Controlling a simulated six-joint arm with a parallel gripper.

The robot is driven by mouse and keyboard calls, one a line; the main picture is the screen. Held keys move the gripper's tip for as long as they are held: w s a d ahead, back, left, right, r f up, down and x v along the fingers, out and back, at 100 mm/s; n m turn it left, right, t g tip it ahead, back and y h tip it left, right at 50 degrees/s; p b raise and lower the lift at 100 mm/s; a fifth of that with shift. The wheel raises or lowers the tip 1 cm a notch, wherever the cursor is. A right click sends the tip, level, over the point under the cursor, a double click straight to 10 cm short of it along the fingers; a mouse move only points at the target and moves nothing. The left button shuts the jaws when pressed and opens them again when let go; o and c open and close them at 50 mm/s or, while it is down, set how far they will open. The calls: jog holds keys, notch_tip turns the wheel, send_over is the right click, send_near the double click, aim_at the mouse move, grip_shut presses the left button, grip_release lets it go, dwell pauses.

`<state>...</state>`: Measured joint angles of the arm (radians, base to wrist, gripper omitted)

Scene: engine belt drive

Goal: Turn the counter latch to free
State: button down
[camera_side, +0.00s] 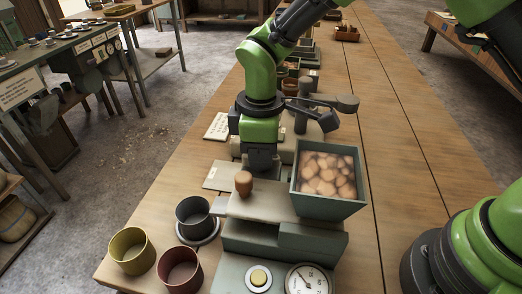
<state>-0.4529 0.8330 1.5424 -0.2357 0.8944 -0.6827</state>
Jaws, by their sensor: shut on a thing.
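My gripper (262,163) hangs down from the green wrist, behind the grey-green counter machine (268,240). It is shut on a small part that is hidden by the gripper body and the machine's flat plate. I cannot make out the counter latch as a separate shape, nor which way it is turned.
A square hopper (330,206) full of brown lumps stands close on the gripper's right. A dial gauge (309,280) and a yellow button (258,278) are at the front. Yellow (131,251), red (180,270) and dark (194,218) cups stand left. The bench's right side is mostly clear.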

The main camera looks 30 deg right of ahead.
jog(key=shift+a, duration=0.1)
jog(key=c, duration=1.1)
grip_release()
jog(key=shift+o, duration=0.2)
notch_tip(320, 180, up, 9)
jog(key=shift+r, duration=0.5)
